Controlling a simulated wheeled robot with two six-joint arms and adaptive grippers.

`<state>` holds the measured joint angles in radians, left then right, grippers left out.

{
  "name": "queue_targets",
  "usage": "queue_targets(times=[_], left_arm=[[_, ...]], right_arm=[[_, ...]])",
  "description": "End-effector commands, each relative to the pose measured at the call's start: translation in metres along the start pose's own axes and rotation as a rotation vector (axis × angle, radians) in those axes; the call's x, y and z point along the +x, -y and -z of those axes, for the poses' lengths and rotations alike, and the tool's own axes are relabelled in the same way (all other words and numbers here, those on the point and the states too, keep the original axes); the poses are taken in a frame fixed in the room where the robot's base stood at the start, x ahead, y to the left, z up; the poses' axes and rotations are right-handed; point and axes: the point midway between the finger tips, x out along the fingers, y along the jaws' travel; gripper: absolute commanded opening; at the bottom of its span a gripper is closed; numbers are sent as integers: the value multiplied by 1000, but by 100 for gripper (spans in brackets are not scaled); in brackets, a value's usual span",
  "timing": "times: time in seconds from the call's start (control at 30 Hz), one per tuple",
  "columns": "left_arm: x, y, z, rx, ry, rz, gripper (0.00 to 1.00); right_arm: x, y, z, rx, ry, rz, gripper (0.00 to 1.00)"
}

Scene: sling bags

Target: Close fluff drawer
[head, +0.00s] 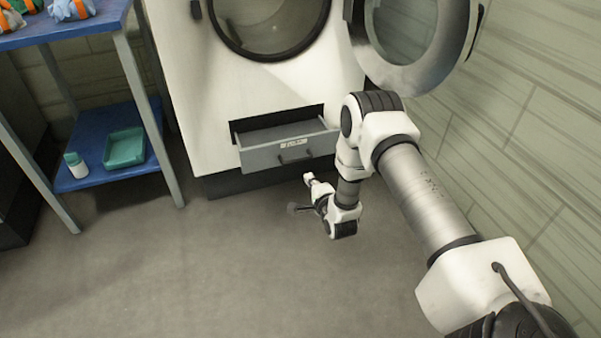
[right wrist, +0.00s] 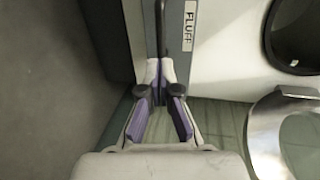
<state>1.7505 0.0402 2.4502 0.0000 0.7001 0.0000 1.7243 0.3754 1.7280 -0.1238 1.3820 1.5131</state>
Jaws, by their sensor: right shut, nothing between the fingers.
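The fluff drawer (head: 262,155) is a grey drawer low on the front of the white machine. It stands pulled out, with its dark inside showing. Its front has a pale label and a dark handle (head: 295,157). My right gripper (head: 308,180) is just below and in front of the handle in the head view. In the right wrist view the right gripper (right wrist: 160,72) is shut and empty, with purple finger pads. The drawer's FLUFF label (right wrist: 188,27) shows close beyond the fingertips. I cannot tell whether the fingers touch the handle. My left gripper is out of view.
The machine's round door (head: 407,40) stands open at the upper right, beside the plank wall (head: 530,130). A blue shelf table (head: 92,135) at the left holds a green tray (head: 124,148) and a white bottle (head: 76,166). The floor in front is clear.

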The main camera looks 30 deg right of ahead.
Motion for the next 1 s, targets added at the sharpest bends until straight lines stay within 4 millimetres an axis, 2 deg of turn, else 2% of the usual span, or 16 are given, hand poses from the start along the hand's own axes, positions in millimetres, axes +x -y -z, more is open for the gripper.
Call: queue_targets(times=[0.03, 0.2, 0.4, 0.53, 1.0], left_arm=[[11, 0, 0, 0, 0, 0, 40], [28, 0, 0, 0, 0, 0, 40], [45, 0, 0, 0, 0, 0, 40], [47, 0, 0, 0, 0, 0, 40], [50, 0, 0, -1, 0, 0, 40]], right_arm=[[12, -5, 0, -1, 0, 5, 0], [50, -5, -1, -2, 0, 4, 0], [81, -4, 0, -1, 0, 1, 0], [88, -2, 0, 0, 0, 0, 0], [92, 0, 0, -1, 0, 1, 0]])
